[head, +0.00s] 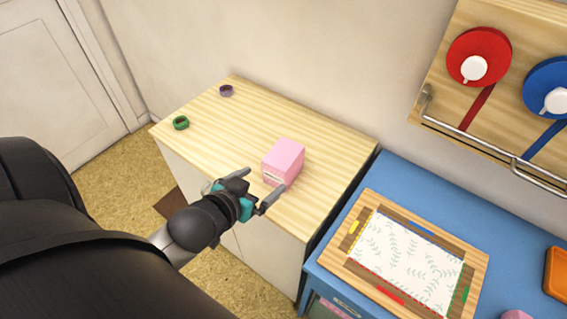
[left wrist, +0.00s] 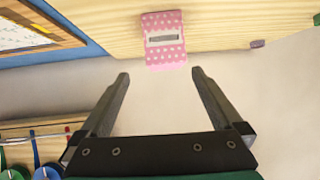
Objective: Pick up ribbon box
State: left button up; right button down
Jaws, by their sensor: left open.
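The ribbon box is a pink box (head: 284,160) on the light wooden cabinet top, near its front right part. In the left wrist view the pink box (left wrist: 164,40) shows white dots and a slot with a grey strip, just beyond the fingertips. My left gripper (head: 260,190) is open at the near side of the box, one finger on each side of its line. In the left wrist view the space between the fingers (left wrist: 160,75) is empty, and the box lies ahead of it. My right gripper is not in view.
A green ring (head: 181,123) and a purple ring (head: 226,91) lie on the cabinet top (head: 225,125) to the left. A blue table (head: 400,172) with a framed board (head: 340,258) stands at right. Red (head: 490,43) and blue (head: 545,78) ribbon rolls hang on the wall.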

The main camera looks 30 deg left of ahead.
pick_arm(q)
jog(key=a+r+t, duration=0.1)
jog(key=b, duration=0.2)
send_near(289, 149)
jog(key=shift+t+h, duration=0.3)
jog(key=x, duration=0.6)
jog(key=shift+s+a+f, duration=0.1)
jog(key=shift+a+f, duration=0.2)
jog(key=shift+f, duration=0.1)
jog(key=b+x, duration=0.1)
jog(key=x, duration=0.3)
jog(key=shift+s+a+f+b, duration=0.1)
jog(key=shift+a+f+b, duration=0.05)
jog(key=shift+f+b, duration=0.2)
jog(key=shift+w+f, duration=0.2)
jog(key=shift+w, duration=0.35)
jog(key=c, duration=1.3)
